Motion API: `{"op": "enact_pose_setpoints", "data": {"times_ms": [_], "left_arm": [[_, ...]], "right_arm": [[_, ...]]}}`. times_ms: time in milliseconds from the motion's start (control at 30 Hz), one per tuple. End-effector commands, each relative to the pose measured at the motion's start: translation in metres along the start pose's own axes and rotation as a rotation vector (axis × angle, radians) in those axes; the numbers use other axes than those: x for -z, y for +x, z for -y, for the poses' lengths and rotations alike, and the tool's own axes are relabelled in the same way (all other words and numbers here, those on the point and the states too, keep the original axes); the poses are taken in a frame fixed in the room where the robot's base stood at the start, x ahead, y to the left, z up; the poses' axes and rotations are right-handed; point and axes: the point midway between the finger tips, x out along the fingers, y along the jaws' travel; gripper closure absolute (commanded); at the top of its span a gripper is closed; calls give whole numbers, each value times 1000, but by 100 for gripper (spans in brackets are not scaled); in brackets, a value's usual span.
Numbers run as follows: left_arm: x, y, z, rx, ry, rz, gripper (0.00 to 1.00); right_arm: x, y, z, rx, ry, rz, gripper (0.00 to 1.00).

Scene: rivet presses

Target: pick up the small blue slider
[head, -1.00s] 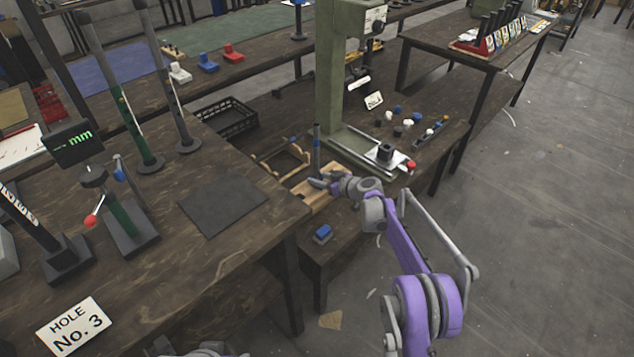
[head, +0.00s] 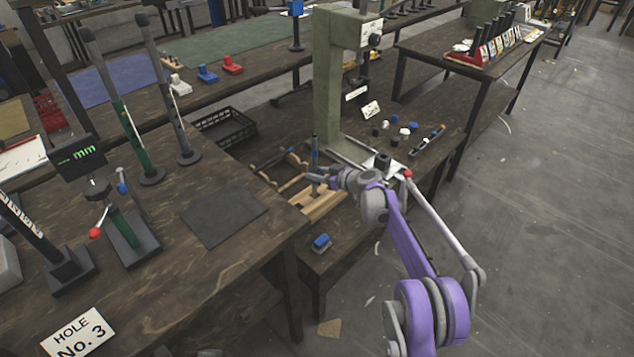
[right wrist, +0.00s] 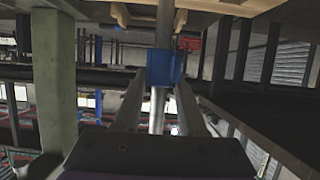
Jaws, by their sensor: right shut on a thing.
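In the right wrist view, the small blue slider (right wrist: 164,67) sits between my fingertips as a blue block. A grey upright rod (right wrist: 158,112) lines up with it; I cannot tell whether the slider is threaded on the rod. My right gripper (head: 321,181) is shut on the slider, also seen in the right wrist view (right wrist: 160,80). In the head view it is beside a thin dark post (head: 315,152) above a light wooden base (head: 322,205), and my fingers hide the slider there. My left gripper is out of view.
A green press column (head: 328,90) stands just behind the gripper. A blue block on a grey base (head: 321,242) lies on the low bench in front. A black crate (head: 224,122) and a dark mat (head: 225,213) are to the left. Open floor lies right.

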Motion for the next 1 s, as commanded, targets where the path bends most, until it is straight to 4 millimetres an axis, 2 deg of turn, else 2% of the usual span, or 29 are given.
{"op": "enact_pose_setpoints", "data": {"times_ms": [100, 700, 1000], "left_arm": [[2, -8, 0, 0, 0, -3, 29], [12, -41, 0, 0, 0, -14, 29], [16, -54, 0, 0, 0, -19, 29]], "right_arm": [[25, -11, 0, 0, -1, 0, 100], [136, -56, 0, 0, 0, -1, 100], [178, -74, 0, 0, 0, -1, 100]]}}
